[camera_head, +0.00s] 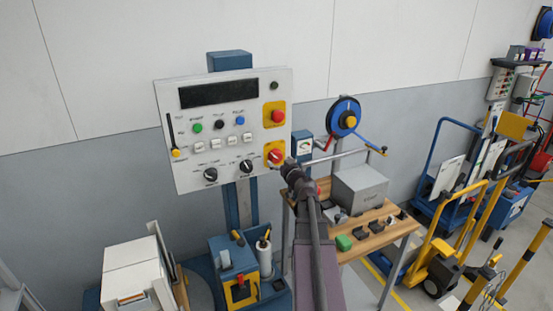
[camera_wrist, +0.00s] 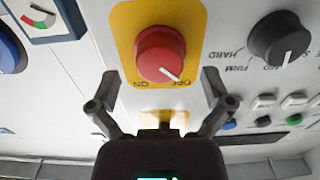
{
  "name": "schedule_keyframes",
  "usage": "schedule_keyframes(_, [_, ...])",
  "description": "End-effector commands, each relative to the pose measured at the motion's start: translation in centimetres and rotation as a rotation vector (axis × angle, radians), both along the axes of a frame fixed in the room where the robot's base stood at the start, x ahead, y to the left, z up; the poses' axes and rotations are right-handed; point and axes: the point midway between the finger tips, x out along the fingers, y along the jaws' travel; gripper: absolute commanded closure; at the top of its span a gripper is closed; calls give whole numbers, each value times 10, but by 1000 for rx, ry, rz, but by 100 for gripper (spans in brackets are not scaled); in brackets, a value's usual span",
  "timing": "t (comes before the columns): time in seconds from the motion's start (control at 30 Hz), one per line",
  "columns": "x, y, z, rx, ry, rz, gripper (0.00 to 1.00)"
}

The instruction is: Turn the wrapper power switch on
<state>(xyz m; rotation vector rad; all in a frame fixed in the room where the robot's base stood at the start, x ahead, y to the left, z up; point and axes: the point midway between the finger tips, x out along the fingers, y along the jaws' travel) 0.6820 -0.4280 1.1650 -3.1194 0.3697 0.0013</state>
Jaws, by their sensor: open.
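The wrapper power switch is a red rotary knob (camera_head: 275,156) on a yellow plate, low on the right side of the control panel (camera_head: 190,98). In the wrist view the red knob (camera_wrist: 161,54) appears upside down, with OFF and ON labels beside it. Its white pointer line points toward OFF. My gripper (camera_head: 290,166) is just right of the knob in the head view. In the wrist view my open gripper (camera_wrist: 159,82) has one finger to each side, with tips slightly below the knob and apart from it. Nothing is between the fingers.
A red emergency button (camera_head: 277,116) sits above the switch, and a black dial (camera_head: 246,166) is to its left. A blue gauge box (camera_head: 302,145) hangs right of the panel. A wooden workbench (camera_head: 376,240) with a grey box stands at the right.

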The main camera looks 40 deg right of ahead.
Motion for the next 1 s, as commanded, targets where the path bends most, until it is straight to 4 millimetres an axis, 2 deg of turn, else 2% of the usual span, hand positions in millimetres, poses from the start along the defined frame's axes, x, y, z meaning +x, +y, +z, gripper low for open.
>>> schedule_keyframes(0.03, [8,-3,0,0,0,0,0])
schedule_keyframes(0.23, [22,-6,0,0,0,-1,0])
schedule_keyframes(0.63, [25,-7,0,0,0,-1,0])
schedule_keyframes(0.67, [25,-7,0,0,0,-1,3])
schedule_keyframes(0.9, [25,-7,0,0,0,-1,74])
schedule_keyframes(0.93, [25,-7,0,0,0,-1,80])
schedule_keyframes(1.0, [25,-7,0,1,0,-1,80])
